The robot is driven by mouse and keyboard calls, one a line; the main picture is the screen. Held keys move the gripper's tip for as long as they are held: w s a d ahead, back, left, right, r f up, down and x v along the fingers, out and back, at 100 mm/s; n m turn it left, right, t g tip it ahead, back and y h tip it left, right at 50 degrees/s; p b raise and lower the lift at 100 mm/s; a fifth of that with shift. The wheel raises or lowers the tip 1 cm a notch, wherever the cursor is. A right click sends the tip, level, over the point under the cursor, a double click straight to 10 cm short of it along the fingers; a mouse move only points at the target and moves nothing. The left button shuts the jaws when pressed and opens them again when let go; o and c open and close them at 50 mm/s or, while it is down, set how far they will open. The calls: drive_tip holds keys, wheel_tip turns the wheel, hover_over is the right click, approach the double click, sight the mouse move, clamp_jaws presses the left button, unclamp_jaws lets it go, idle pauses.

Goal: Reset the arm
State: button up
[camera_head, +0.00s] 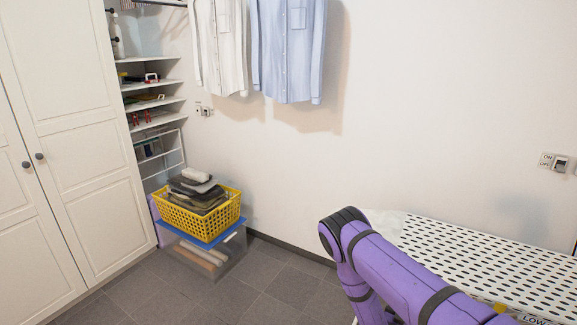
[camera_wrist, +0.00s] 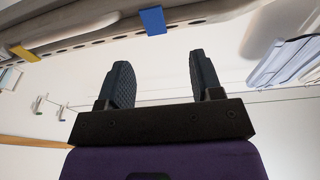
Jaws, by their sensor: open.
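In the wrist view my gripper (camera_wrist: 160,80) shows two dark padded fingers standing wide apart, with nothing between them. The gripper is open and empty. Beyond the fingers the wrist view shows pale wall and a grey slotted strip with a blue block (camera_wrist: 153,20) on it. In the head view my purple arm is folded at the lower right, in front of a white perforated board (camera_head: 480,262). The gripper itself does not show in the head view.
A yellow basket (camera_head: 172,211) of folded clothes stands on a clear bin with a blue lid (camera_head: 226,234) by the shelves (camera_head: 155,103). White wardrobe doors (camera_head: 75,130) are at left. Two shirts (camera_head: 288,50) hang on the wall. The floor in the middle is clear.

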drive_tip(key=w+a+r+m+g+y, duration=0.25)
drive_tip(key=w+r, duration=0.35)
drive_tip(key=r, duration=0.3)
drive_tip(key=w+a+r+m+g+y, duration=0.1)
drive_tip(key=w+a+r+g, duration=0.15)
drive_tip(key=w+r, duration=0.5)
drive_tip(key=s+a+r+n+g+y, duration=0.1)
drive_tip(key=s+a+r+y, duration=0.15)
drive_tip(key=r, duration=0.85)
drive_tip(key=s+a+r+n+y, duration=0.2)
drive_tip(key=r+y, duration=0.2)
drive_tip(key=r, duration=0.7)
drive_tip(key=s+a+r+n+g+y, duration=0.25)
drive_tip(key=s+r+n, duration=0.25)
drive_tip(key=s+r, duration=1.1)
drive_tip(key=s+r+n+g, duration=0.1)
drive_tip(key=s, duration=1)
drive_tip(key=s+d+r+n+g, duration=0.1)
drive_tip(key=s+r+n, duration=0.1)
drive_tip(key=s, duration=0.9)
drive_tip(key=shift+s+d+r+h, duration=0.3)
drive_tip(key=shift+h, duration=0.05)
